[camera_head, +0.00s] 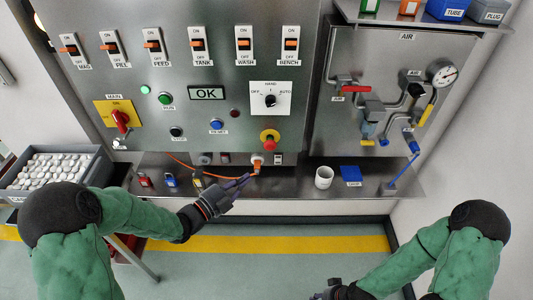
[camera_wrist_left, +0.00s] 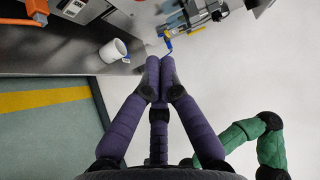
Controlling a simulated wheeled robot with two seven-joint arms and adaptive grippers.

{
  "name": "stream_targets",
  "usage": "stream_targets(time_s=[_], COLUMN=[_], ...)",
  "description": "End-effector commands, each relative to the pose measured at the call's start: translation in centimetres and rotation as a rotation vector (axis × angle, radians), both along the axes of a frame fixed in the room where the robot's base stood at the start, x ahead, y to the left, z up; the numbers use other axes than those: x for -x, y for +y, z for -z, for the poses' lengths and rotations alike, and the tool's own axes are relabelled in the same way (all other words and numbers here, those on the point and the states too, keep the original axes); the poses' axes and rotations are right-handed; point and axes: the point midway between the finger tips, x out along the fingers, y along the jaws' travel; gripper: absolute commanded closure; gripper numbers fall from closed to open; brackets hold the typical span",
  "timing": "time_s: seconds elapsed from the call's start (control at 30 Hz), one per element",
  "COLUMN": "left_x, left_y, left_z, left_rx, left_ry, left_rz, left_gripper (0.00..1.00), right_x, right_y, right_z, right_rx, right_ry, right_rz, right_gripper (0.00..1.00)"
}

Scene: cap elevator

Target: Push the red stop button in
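The red mushroom button (camera_head: 269,135) with a yellow base is low on the grey control panel (camera_head: 200,85), right of the blue reset button. A small dark button (camera_head: 177,131) labelled STOP sits further left. My left gripper (camera_head: 248,179) is in front of the ledge, below the red mushroom button and apart from it. In the left wrist view its fingers (camera_wrist_left: 160,64) lie together with nothing between them; the red button does not show there. My right gripper (camera_head: 326,294) is at the bottom edge, small and partly cut off.
An orange cable (camera_head: 195,164) runs to a plug just beyond my left fingertips. Padlocks, a white mug (camera_head: 324,177) and a blue block (camera_head: 350,175) are on the ledge (camera_head: 290,188). A tray of white caps (camera_head: 100,165) stands left. Pipes and a gauge (camera_head: 444,72) are right.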

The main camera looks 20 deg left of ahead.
Motion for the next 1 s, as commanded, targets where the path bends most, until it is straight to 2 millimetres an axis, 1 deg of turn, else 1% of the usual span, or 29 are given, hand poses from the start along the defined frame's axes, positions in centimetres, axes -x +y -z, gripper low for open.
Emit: stream_targets(time_s=[0.13,0.27,0.37,0.73,0.77,0.8,0.9,1.0], left_x=[-0.3,-1.4,-2.7,-8.7,-9.2,-9.8,-11.1,-11.9], left_y=[-0.2,-0.9,-1.7,-5.0,-5.1,-4.7,-4.3,-4.0], left_z=[0.0,0.1,0.1,0.1,0.1,0.1,0.1,0.1], left_rx=[0.001,0.002,0.001,0.002,0.002,0.001,0.001,0.001], left_ry=[0.0,0.001,0.0,0.001,0.001,0.0,0.002,0.002], left_rz=[0.001,0.004,0.006,0.004,0.002,-0.001,0.0,0.0], left_gripper=[1.0,1.0,1.0,1.0,1.0,1.0,1.0,1.0], right_x=[0.0,0.0,0.0,0.0,0.0,0.0,0.0,0.0], right_y=[0.0,0.0,0.0,0.0,0.0,0.0,0.0,0.0], right_z=[0.0,0.2,0.3,1.1,1.1,1.2,1.4,1.5], right_rx=[0.0,0.0,0.0,0.0,0.0,0.0,0.0,0.0], right_ry=[0.0,0.0,0.0,0.0,0.0,0.0,0.0,0.0], right_rz=[0.0,0.0,0.0,0.0,0.0,0.0,0.0,0.0], right_gripper=[0.6,0.6,0.6,0.6,0.6,0.6,0.6,0.6])
